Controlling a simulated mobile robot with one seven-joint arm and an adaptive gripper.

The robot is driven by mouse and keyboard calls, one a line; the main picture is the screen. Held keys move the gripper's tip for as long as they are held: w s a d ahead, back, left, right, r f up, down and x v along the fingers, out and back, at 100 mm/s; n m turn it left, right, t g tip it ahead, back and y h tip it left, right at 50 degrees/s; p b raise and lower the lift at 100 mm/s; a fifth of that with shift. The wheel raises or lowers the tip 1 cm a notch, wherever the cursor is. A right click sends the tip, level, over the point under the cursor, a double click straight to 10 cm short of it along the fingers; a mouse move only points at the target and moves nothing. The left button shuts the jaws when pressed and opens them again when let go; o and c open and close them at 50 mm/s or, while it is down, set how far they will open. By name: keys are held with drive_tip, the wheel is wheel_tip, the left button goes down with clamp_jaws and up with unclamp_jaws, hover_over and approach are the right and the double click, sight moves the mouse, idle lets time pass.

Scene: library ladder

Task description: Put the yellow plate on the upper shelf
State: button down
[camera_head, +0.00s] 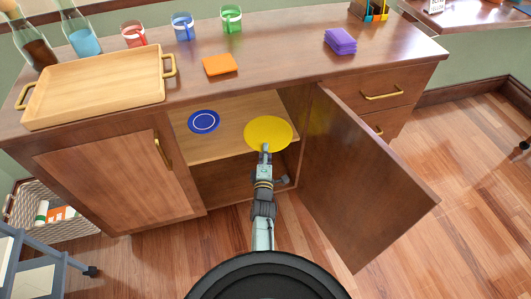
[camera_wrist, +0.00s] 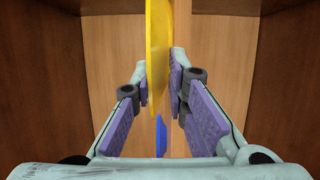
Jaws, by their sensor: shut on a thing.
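The yellow plate (camera_head: 268,132) is at the right side of the open cabinet, level with or just above the upper shelf (camera_head: 228,143). I cannot tell whether it touches the shelf. My gripper (camera_head: 266,150) is shut on the plate's near rim. In the wrist view, the yellow plate (camera_wrist: 158,50) shows edge-on between the purple-padded fingers of my gripper (camera_wrist: 162,90). A blue plate (camera_head: 204,122) with a pale ring lies on the upper shelf to the left, apart from the yellow one. A blue edge (camera_wrist: 160,137) also shows in the wrist view.
The right cabinet door (camera_head: 368,180) stands wide open beside my arm. The left door (camera_head: 108,178) is shut. A wooden tray (camera_head: 95,88), jars, an orange item (camera_head: 220,65) and a purple stack (camera_head: 340,41) are on top. The lower compartment (camera_head: 225,183) looks empty.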

drive_tip(key=shift+r, duration=0.1)
drive_tip(key=c, duration=1.6)
unclamp_jaws()
drive_tip(key=shift+o, duration=0.2)
